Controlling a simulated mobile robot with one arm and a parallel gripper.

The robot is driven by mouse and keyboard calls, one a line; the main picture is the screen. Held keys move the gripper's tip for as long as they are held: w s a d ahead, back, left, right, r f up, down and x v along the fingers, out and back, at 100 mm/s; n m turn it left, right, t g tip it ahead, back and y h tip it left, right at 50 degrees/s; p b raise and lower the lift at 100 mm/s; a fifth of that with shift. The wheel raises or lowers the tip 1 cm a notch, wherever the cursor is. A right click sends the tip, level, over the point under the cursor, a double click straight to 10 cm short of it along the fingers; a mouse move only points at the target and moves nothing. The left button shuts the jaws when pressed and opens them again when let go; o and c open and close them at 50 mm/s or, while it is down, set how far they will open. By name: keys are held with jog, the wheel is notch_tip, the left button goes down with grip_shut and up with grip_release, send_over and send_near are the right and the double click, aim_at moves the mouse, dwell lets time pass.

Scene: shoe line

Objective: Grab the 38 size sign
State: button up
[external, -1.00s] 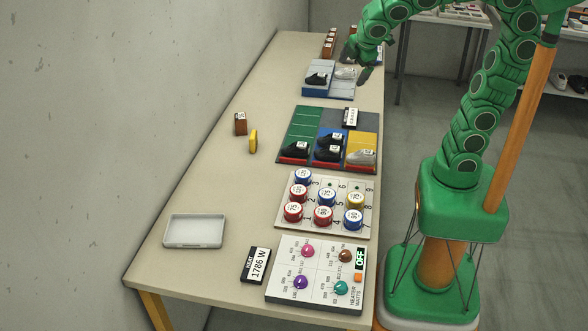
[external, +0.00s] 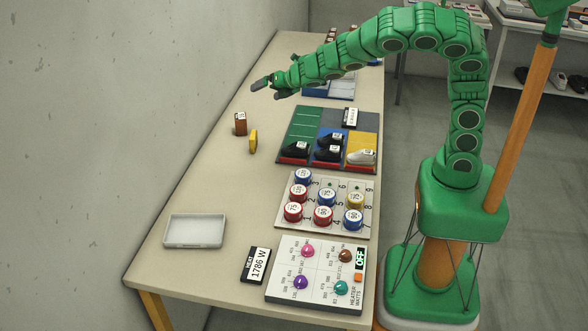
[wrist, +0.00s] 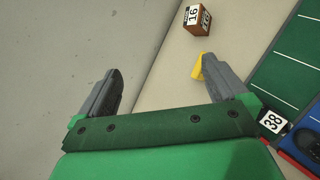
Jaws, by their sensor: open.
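My gripper (external: 268,90) is open and empty, held above the table left of the green, blue and yellow board. In the wrist view its fingers (wrist: 160,66) are spread apart. The only 38 I can read is on a white label (wrist: 272,121) at the green lane, right of my right finger. In the external view a black shoe with a white label (external: 296,149) stands at the front of that lane. A yellow piece (external: 253,141) stands on the table left of the board. In the wrist view my right finger partly hides this yellow piece (wrist: 197,68), and its face cannot be read.
A brown block (external: 240,124) stands beside the yellow piece; its label reads 16 in the wrist view (wrist: 197,19). Nearer are a board of round knobs (external: 284,212), a heater panel (external: 318,287), a black 1786 W sign (external: 256,266) and an empty grey tray (external: 194,231).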

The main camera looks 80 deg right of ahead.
aim_at(256, 135)
jog(key=d+f+n+t+y, duration=0.1)
jog(key=f+n, duration=0.3)
jog(key=f, duration=0.1)
jog(key=w+d+f+n+t+y, duration=0.1)
jog(key=f+n+y, duration=0.1)
jog(key=f+n, duration=0.2)
jog(key=w+d+f+n+y, duration=0.1)
jog(key=f+n, duration=0.2)
jog(key=f, duration=0.5)
jog(key=shift+w+d+f+n+t, duration=0.2)
jog(key=shift+d+f+n+t, duration=0.05)
jog(key=shift+d+n+t, duration=0.15)
jog(key=shift+s+f+n+y, duration=0.25)
jog(key=shift+f+n+y, duration=0.45)
jog(key=shift+f+n, duration=0.1)
jog(key=shift+a+x, duration=0.2)
jog(key=shift+x, duration=1.6)
jog(key=shift+w+a+f, duration=0.1)
jog(key=shift+w+a, duration=0.05)
jog(key=shift+w, duration=0.35)
jog(key=shift+w+a+f, duration=0.1)
jog(key=shift+w+a, duration=0.05)
jog(key=shift+w, duration=0.3)
jog(key=shift+x, duration=1.1)
jog(key=c, duration=1)
